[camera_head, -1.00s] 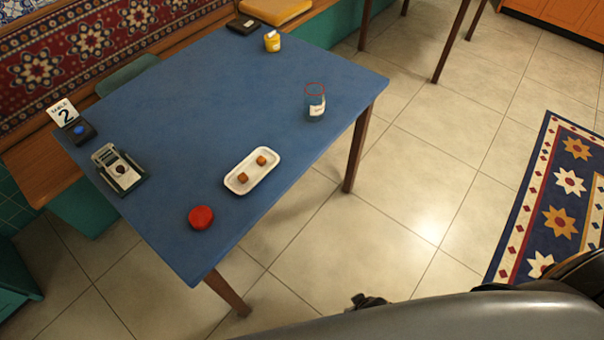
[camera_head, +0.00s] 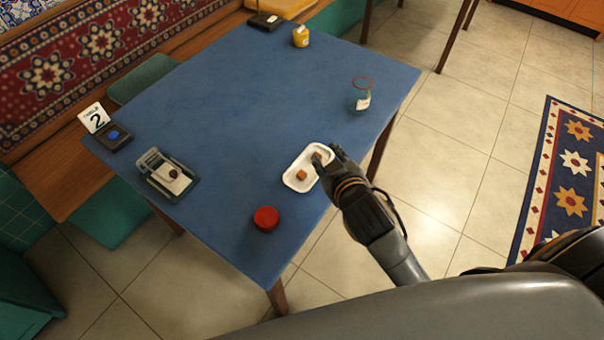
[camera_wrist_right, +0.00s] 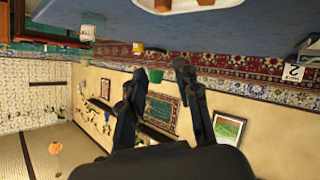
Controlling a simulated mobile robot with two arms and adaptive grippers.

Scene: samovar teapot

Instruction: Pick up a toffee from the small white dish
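The small white dish (camera_head: 291,181) lies on the blue table near its right front edge. Two brown toffees show in it, a near toffee (camera_head: 301,175) and a far toffee (camera_head: 318,155). My right gripper (camera_head: 325,154) is at the dish's right side, its fingertips over or close by the far toffee; I cannot tell if they touch it. In the right wrist view my right gripper (camera_wrist_right: 157,80) has its fingers spread with nothing between them. The dish (camera_wrist_right: 190,7) shows at the top edge there, apart from the fingers. My left gripper is not in view.
On the blue table (camera_head: 230,110) stand a red round object (camera_head: 266,218), a glass (camera_head: 360,97), a yellow jar (camera_head: 301,36), a grey-green device (camera_head: 168,174) and a table-number sign (camera_head: 95,118). The table's middle is clear.

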